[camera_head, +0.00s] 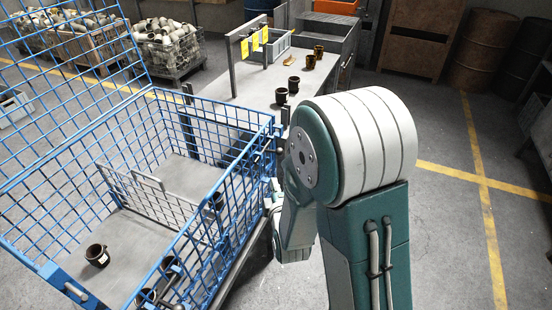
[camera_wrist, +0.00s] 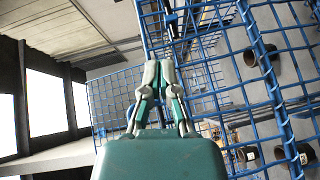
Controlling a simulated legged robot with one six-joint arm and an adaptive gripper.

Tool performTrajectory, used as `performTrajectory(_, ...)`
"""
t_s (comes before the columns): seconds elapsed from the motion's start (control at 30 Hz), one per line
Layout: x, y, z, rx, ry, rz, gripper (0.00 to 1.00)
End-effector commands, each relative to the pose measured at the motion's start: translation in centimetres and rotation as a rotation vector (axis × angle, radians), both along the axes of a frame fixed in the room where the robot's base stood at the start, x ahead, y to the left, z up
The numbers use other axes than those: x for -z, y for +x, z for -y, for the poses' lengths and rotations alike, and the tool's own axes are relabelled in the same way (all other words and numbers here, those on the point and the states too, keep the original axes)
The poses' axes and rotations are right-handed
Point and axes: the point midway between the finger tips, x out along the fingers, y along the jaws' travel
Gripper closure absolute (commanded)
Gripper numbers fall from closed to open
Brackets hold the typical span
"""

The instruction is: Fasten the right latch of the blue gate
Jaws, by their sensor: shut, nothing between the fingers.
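The blue wire-mesh cage (camera_head: 195,150) stands at the left of the head view. Its mesh side nearest my arm (camera_head: 232,205) looks like the blue gate and appears upright. Small dark fittings (camera_head: 278,140) show near its far right corner; I cannot tell if the right latch is fastened. My gripper (camera_head: 274,190) is beside that corner, partly hidden by my arm. In the wrist view my gripper (camera_wrist: 159,68) is shut and empty, its fingertips close to a blue upright bar (camera_wrist: 145,28). I cannot tell whether they touch it.
Dark cups (camera_head: 97,255) lie inside the cage, around a low wire divider (camera_head: 150,190). Behind it, a grey table (camera_head: 245,85) carries more cups and a frame with yellow tags (camera_head: 255,42). Crates of parts stand at the back left. Floor at the right is clear.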

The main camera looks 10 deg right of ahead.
Motion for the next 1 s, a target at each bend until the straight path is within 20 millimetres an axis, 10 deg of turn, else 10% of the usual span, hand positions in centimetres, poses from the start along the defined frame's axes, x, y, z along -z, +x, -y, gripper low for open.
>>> performTrajectory(0.63,1.5,10.2,0.5,0.002,0.0,-0.001,1.0)
performTrajectory(1.0,2.1,12.4,3.2,0.0,0.0,0.0,1.0)
